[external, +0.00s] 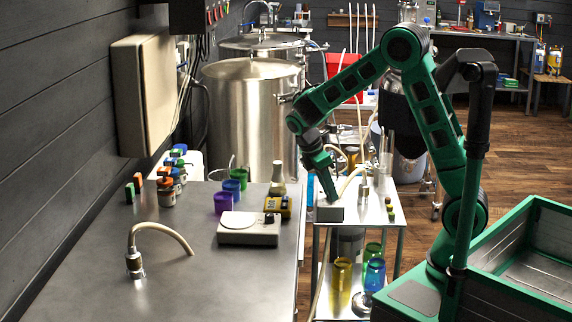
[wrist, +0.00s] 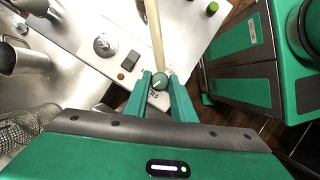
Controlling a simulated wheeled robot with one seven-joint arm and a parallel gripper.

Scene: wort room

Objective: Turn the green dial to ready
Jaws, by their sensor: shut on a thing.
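The green dial (wrist: 160,82) sits on a pale panel in the wrist view, with a light pointer line on its face. Dark lettering shows beside it, partly hidden and too small to read fully. My gripper (wrist: 161,78) has its two green fingers on either side of the dial, shut on it. In the external view my gripper (external: 330,198) reaches down to a small grey box (external: 328,214) on the steel cart; the dial itself is hidden there. I cannot tell which label the pointer faces.
A pale hose (wrist: 154,30) runs close beyond the dial. A dark rocker switch (wrist: 130,60) and a round metal fitting (wrist: 105,44) are nearby. Metal cups (wrist: 22,58) stand at left. The steel bench (external: 195,270) left of the cart holds a white scale (external: 248,229) and coloured cups.

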